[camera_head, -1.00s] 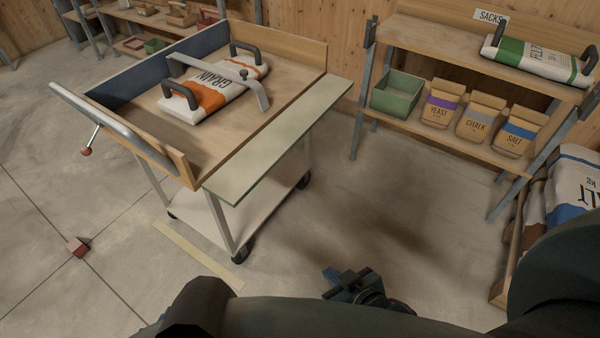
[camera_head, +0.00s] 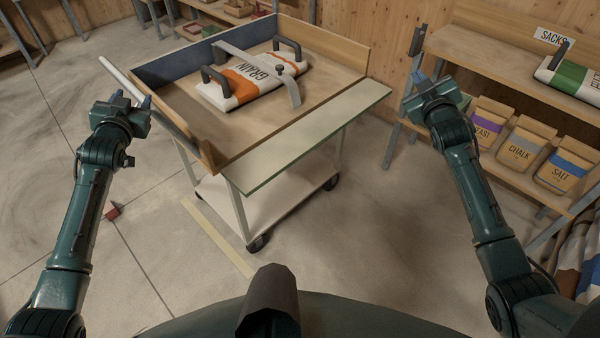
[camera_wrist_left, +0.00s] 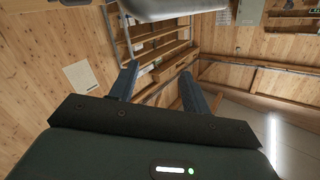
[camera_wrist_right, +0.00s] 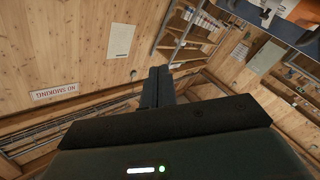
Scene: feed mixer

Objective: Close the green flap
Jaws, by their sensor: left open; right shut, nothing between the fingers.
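The green flap (camera_head: 305,140) is a long pale green panel on the cart's near right side. It lies out flat, about level with the tray, and does not stand up like the other sides. My left gripper (camera_head: 132,100) is open and empty by the cart's left corner, near the grey bar handle (camera_head: 165,118). Its spread fingers also show in the left wrist view (camera_wrist_left: 160,85). My right gripper (camera_head: 424,82) is shut and empty, to the right of the flap's far end and apart from it. Its closed fingers show in the right wrist view (camera_wrist_right: 157,86).
A white and orange GRAIN sack (camera_head: 245,84) lies in the cart's tray under a grey bracket. A shelf (camera_head: 490,68) with several bags stands right, close to my right gripper. The floor in front of the cart (camera_head: 350,215) is clear.

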